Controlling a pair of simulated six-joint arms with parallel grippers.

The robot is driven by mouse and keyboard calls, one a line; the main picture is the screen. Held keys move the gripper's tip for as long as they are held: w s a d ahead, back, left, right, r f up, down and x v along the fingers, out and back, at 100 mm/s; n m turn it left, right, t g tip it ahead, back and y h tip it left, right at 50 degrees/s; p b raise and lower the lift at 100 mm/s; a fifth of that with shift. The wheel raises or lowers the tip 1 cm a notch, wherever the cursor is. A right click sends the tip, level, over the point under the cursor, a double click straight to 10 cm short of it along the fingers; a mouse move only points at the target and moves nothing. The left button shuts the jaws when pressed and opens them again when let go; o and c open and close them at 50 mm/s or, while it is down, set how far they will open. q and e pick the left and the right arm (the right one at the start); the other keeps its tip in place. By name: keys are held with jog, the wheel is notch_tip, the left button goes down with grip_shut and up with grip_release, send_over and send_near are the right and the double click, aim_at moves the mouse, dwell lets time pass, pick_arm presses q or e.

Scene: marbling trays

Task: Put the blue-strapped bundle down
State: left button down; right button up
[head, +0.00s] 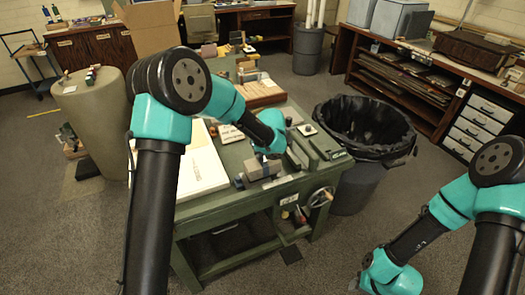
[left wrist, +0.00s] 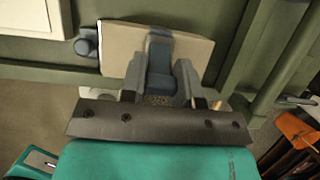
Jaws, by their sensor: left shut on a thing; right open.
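The blue-strapped bundle (left wrist: 197,48) is a flat tan block with a blue-grey strap across its middle, seen in the left wrist view. In the head view it shows as a small greyish block (head: 256,171) at the front of the green workbench (head: 218,200). My left gripper (left wrist: 161,80) is shut on the bundle at the strap; in the head view its tips (head: 264,160) are partly hidden by my wrist. I cannot tell whether the bundle touches the bench top. My right gripper (head: 362,284) is open and empty, low at the bottom right, away from the bench.
A white board (head: 200,165) lies on the bench left of the bundle. A green vise-like machine (head: 318,147) with a handwheel stands to its right. A black-lined bin (head: 365,125) is beyond the bench's right end. A small dark-blue knob (left wrist: 83,47) sits beside the bundle.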

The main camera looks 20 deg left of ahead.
pick_arm(q)
jog(key=shift+f, duration=0.55)
jog(key=c, duration=0.8)
grip_release()
jog(key=shift+c, duration=0.2)
jog(key=shift+r, duration=0.1)
jog(key=shift+r, duration=0.35)
jog(key=v, duration=1.2)
